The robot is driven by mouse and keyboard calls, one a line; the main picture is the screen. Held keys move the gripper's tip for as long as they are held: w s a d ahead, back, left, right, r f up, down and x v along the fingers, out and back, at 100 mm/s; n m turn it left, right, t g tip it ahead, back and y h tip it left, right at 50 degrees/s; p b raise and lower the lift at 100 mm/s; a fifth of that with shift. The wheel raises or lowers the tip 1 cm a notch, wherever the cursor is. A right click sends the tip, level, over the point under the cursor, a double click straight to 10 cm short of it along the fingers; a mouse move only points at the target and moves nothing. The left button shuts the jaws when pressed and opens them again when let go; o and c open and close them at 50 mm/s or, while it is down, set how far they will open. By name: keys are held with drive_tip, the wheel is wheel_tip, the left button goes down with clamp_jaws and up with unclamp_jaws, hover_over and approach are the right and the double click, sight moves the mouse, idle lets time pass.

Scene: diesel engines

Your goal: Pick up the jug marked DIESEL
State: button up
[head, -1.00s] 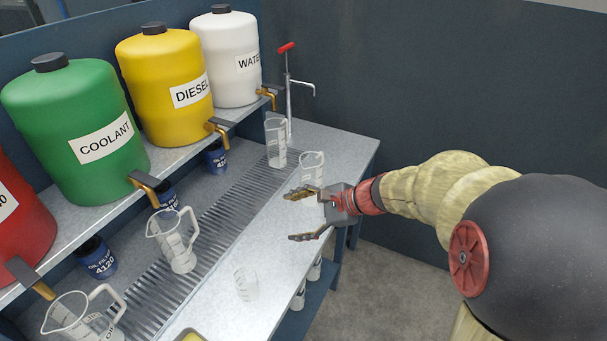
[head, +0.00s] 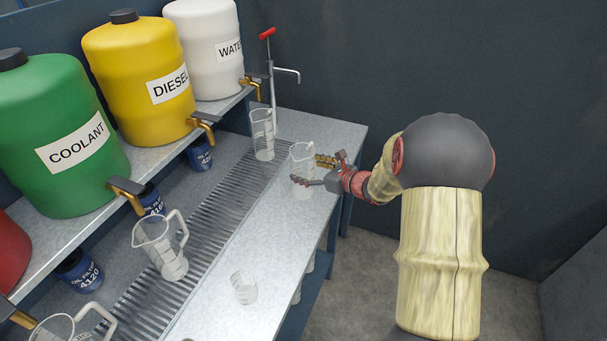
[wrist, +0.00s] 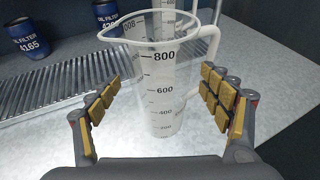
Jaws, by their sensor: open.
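A yellow container labelled DIESEL (head: 133,85) stands on the raised shelf, left of my gripper and well apart from it. My gripper (head: 308,171) is open at a clear measuring jug (head: 302,155) on the bench. In the wrist view this upright jug (wrist: 160,85) stands between my spread fingers, with gaps at both sides. Its handle is at the right, and its scale reads 800, 600, 400. I see no DIESEL mark on the side facing me.
Another clear jug (head: 262,135) stands just behind, near the red-handled pump (head: 271,75). A handled jug (head: 163,247) stands on the drain grating (head: 205,220). A small beaker (head: 244,288) is on the front bench. Green (head: 60,140) and white (head: 207,50) containers flank the yellow one.

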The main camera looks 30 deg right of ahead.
drive_tip(key=b+x, duration=0.1)
drive_tip(key=x, duration=0.2)
drive_tip(key=shift+w+a+f, duration=0.1)
drive_tip(key=shift+w+f, duration=0.05)
drive_tip(key=shift+w, duration=0.1)
drive_tip(key=c, duration=0.3)
drive_tip(key=shift+s, duration=0.1)
drive_tip(key=c, duration=1)
